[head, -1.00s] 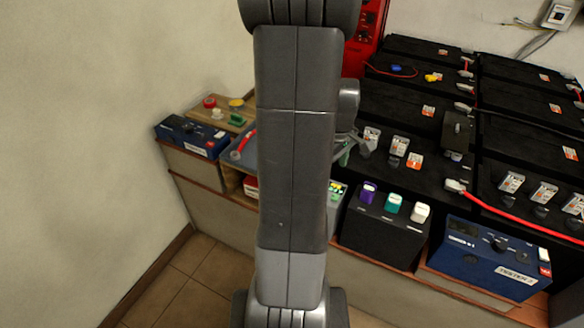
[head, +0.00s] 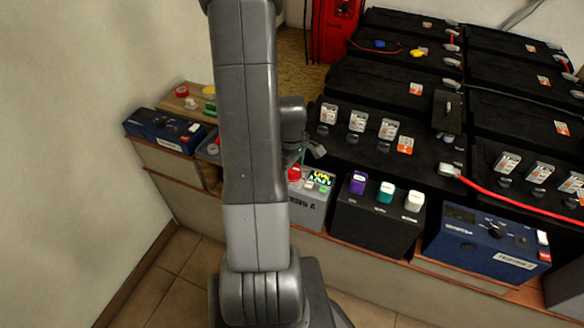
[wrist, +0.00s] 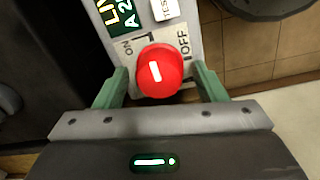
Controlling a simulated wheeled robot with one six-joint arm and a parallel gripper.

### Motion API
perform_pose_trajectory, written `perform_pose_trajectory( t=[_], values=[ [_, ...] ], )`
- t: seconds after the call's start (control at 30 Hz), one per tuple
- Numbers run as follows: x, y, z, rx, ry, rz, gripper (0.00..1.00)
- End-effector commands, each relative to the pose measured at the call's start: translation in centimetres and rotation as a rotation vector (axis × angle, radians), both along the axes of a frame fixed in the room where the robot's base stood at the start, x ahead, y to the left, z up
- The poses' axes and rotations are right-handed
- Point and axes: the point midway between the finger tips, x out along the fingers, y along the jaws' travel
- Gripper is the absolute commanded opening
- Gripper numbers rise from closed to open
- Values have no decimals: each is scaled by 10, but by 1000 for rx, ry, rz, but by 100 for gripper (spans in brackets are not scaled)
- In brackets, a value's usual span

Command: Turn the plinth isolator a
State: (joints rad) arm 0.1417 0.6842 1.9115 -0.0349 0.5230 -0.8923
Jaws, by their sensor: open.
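The isolator is a grey box (head: 308,208) with lettering ending in A on its front, a red knob (head: 295,173) and a lit green display. In the wrist view the red knob (wrist: 176,62) has a white bar, tilted slightly to the upper left. ON is printed to the knob's upper left and OFF to its upper right. My gripper (wrist: 160,70) is open, with one green finger on each side of the knob. Small gaps seem to show between fingers and knob; contact is hard to judge. In the head view my gripper (head: 310,150) is partly hidden behind my arm.
A black box (head: 376,229) with purple, teal and white switches stands right of the isolator. A blue tester (head: 487,249) is farther right. Black batteries (head: 345,152) stand behind. Another blue box (head: 164,132) is at left. Tiled floor in front is open.

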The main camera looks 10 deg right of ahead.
Motion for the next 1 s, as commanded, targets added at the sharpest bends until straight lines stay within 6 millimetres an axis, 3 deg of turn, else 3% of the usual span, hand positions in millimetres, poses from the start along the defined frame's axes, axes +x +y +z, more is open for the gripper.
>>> perform_pose_trajectory(
  t=[0.2,0.43,0.77,1.0],
  values=[
    [0,0,0,0,0,0,62],
    [0,0,0,0,0,0,20],
    [0,0,0,-1,-1,-42,20],
    [1,0,0,-1,-1,-184,20]
  ],
)
